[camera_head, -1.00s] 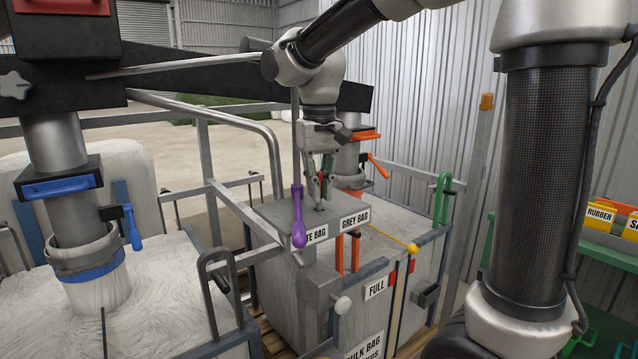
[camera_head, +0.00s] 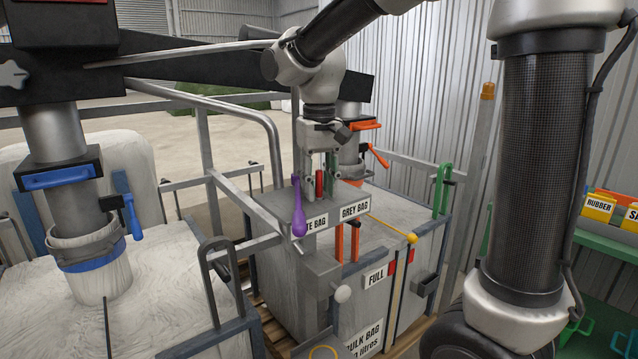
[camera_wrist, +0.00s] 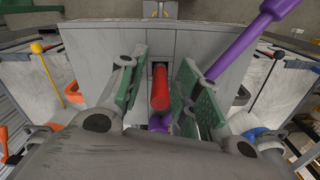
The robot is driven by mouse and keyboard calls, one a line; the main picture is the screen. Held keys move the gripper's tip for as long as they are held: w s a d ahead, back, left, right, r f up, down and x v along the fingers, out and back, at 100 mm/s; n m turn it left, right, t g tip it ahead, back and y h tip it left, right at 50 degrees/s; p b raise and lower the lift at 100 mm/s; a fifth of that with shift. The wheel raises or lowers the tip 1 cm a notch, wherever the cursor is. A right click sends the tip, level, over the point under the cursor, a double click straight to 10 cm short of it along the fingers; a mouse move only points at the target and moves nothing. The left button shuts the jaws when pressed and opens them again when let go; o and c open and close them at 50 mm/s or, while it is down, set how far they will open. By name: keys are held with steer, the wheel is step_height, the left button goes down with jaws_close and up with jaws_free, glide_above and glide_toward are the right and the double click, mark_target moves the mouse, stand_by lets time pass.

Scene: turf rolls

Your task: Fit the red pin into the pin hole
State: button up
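The red pin (camera_head: 319,184) stands upright at the top of the grey block marked with bag labels (camera_head: 348,196). In the wrist view the red pin (camera_wrist: 160,90) rises from a dark slot in the grey top; how deep it sits cannot be seen. My gripper (camera_head: 319,190) is over the block with its fingers on either side of the pin. In the wrist view my gripper (camera_wrist: 162,84) has its green pads spread, with a gap on both sides of the pin. The pin hole itself is hidden from the head view.
A purple-handled lever (camera_head: 299,212) stands close left of my gripper, and its shaft (camera_wrist: 225,50) crosses beside the right finger in the wrist view. A yellow-knobbed rod (camera_head: 411,238) and an orange lever (camera_head: 377,156) are to the right. Metal rails (camera_head: 240,210) run at left.

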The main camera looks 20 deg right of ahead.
step_height(320, 180, up, 12)
steer(key=shift+r, duration=0.1)
stand_by(0.5)
stand_by(0.4)
steer(key=s+d+f+t, duration=0.2)
steer(key=s+d+f, duration=0.4)
steer(key=s, duration=0.3)
steer(key=s+d+f+t, duration=0.2)
steer(key=s+d+f, duration=0.4)
steer(key=s+d, duration=0.3)
steer(key=shift+s+m, duration=0.3)
steer(key=shift+s, duration=0.2)
steer(key=shift+a, duration=0.15)
